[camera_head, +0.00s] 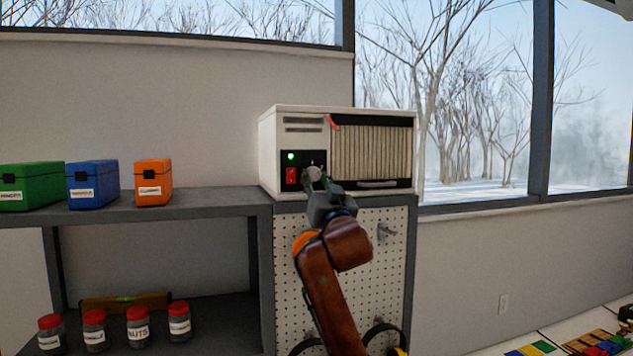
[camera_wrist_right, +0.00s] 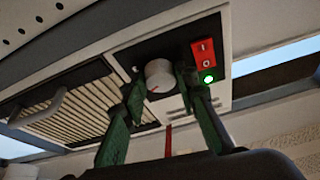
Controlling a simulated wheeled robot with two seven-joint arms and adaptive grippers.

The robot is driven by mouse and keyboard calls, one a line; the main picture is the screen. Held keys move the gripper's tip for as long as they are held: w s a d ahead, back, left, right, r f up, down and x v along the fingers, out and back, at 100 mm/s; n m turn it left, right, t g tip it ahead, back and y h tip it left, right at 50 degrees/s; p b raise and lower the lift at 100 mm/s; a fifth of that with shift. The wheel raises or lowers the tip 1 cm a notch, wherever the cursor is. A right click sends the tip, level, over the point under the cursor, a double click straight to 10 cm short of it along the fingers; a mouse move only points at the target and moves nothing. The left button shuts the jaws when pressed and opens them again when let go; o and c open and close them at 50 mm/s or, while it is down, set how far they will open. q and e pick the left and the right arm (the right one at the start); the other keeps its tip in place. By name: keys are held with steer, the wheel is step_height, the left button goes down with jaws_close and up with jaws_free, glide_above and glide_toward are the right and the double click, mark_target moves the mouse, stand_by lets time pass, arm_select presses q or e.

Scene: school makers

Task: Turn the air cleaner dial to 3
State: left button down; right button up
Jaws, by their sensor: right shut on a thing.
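The air cleaner (camera_head: 291,125) is a white box with a beige pleated grille, standing on the pegboard cabinet. I cannot read any numbers around the dial. My left gripper is in neither view.
A red rocker switch (camera_head: 291,175) and a lit green lamp (camera_head: 291,156) sit close left of my right gripper. Green (camera_head: 32,188), blue (camera_head: 93,185) and orange (camera_head: 153,183) boxes stand on the shelf at left. Several red-lidded jars stand below.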

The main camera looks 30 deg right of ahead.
steer(key=m+h, duration=0.1)
steer(key=m, duration=0.2)
steer(key=shift+w+a+m+g+h, duration=0.1)
steer(key=shift+a+m+g+h, duration=0.1)
steer(key=shift+m+g+h, duration=0.2)
steer(key=m, duration=0.2)
steer(key=m+g+h, duration=0.1)
steer(key=shift+a+r+m+h+p, duration=0.1)
steer(key=shift+r+m+h+p, duration=0.1)
steer(key=shift+m+h+p, duration=0.15)
steer(key=m+g+h+p, duration=0.1)
steer(key=m+g+p, duration=0.1)
steer(key=m, duration=0.2)
steer(key=shift+a+r, duration=0.1)
steer(key=shift+r, duration=0.05)
steer(key=shift+m+g+p, duration=0.4)
steer(key=shift+m+p, duration=0.3)
steer(key=shift+m, duration=0.65)
steer(key=o, duration=1.2)
steer(key=shift+c, duration=0.2)
